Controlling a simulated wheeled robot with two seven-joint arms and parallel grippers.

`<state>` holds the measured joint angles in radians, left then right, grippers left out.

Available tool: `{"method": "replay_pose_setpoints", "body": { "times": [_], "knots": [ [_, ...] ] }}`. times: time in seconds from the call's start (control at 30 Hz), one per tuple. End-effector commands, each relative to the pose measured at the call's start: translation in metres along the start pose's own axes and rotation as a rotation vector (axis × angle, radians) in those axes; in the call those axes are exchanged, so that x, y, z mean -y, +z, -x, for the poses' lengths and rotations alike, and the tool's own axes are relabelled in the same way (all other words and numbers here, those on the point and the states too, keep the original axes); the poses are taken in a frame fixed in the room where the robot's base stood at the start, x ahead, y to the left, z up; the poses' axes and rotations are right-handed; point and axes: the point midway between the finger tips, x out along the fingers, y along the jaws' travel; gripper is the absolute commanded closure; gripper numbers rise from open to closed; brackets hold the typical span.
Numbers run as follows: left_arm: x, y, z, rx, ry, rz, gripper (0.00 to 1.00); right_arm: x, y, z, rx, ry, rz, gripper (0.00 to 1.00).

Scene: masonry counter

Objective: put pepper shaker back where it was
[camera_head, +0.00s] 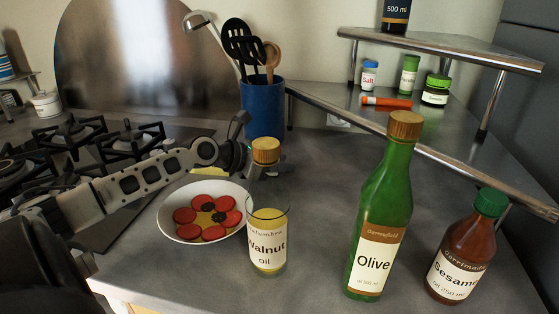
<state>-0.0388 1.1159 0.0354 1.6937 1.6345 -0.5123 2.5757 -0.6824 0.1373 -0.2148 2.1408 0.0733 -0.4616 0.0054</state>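No shaker with a readable pepper label shows. A salt shaker (369,75) with a blue lid stands on the lower tier of the corner shelf. A small orange-red container (386,101) lies on its side in front of it; I cannot tell what it is. My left gripper (243,150) is above the counter, beyond the plate and behind the neck of the walnut oil bottle (268,245). Its fingertips are mostly hidden by the bottle, so I cannot tell whether it is open or holds anything. My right gripper is not in view.
A plate (170,226) of sliced food lies under my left arm. An olive oil bottle (382,210) and a sesame oil bottle (465,245) stand at front right. Green-lidded jars (435,90) share the shelf tier (460,125). A blue utensil crock (262,108) stands behind; the stove (75,140) is left.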

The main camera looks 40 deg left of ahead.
Motion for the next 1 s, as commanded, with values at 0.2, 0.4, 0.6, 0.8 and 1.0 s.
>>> {"method": "replay_pose_setpoints", "body": {
  "times": [0.2,0.4,0.6,0.8,1.0],
  "knots": [
    [0.0,0.001,0.0,0.0,0.0,0.0,0.46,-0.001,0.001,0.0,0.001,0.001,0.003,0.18],
    [0.0,0.002,0.001,0.0,0.0,-0.002,0.46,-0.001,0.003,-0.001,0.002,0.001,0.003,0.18],
    [0.0,0.002,0.015,-0.004,0.0,0.002,0.46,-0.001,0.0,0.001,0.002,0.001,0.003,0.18],
    [0.001,0.002,0.043,-0.004,-0.002,0.004,0.46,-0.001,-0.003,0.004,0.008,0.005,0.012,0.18],
    [0.0,0.003,0.077,-0.001,0.001,0.005,0.46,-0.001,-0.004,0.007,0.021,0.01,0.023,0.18]
  ]
}}
